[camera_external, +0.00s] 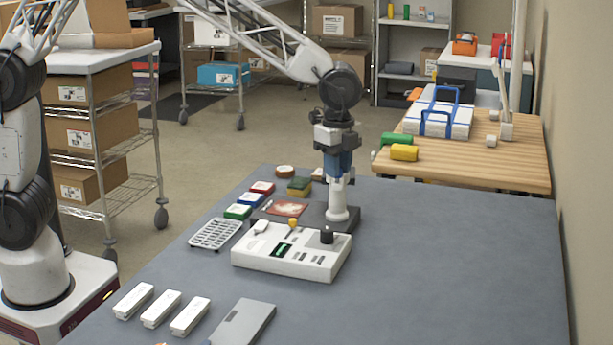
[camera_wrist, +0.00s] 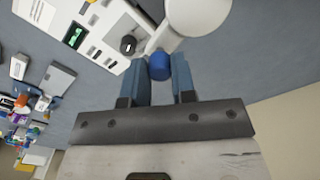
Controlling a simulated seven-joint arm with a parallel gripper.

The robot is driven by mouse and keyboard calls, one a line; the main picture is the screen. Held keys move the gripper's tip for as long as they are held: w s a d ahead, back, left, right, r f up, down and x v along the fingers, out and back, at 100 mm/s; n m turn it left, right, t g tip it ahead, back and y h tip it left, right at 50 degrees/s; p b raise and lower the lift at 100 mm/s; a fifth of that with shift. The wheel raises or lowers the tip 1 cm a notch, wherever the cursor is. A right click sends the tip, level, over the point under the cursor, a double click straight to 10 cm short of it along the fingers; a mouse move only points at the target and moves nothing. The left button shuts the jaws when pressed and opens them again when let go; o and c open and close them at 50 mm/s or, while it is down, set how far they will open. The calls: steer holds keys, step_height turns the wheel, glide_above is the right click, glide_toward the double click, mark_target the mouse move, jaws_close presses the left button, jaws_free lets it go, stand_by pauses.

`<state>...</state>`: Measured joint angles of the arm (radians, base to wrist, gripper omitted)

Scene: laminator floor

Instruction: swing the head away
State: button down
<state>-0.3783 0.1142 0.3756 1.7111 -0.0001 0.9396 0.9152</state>
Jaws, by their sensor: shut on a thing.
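The machine has a white control box (camera_external: 290,252) with a green display, a yellow-topped lever and a black knob. Behind it a dark base plate (camera_external: 345,219) carries a reddish-brown patterned piece (camera_external: 286,208). A white upright part (camera_external: 337,205), which looks like the head, stands at the plate's right end. My gripper (camera_external: 337,172) points down over it. In the wrist view a blue round knob (camera_wrist: 159,66) sits between the fingertips of my gripper (camera_wrist: 161,72), which is shut on it. A white round part (camera_wrist: 200,14) shows beyond the knob. The fingers partly hide the head's top.
Red, blue and green pads (camera_external: 250,199) and a white grid rack (camera_external: 215,234) lie left of the machine. Several white boxes (camera_external: 160,309) and a grey flat case (camera_external: 243,322) lie in front. The grey table (camera_external: 450,255) is clear to the right. A wooden table (camera_external: 475,160) stands behind.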

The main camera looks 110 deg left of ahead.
stand_by(0.3)
steer(key=c, duration=0.9)
jaws_free()
steer(key=shift+c, duration=0.2)
steer(key=shift+r, duration=3.95)
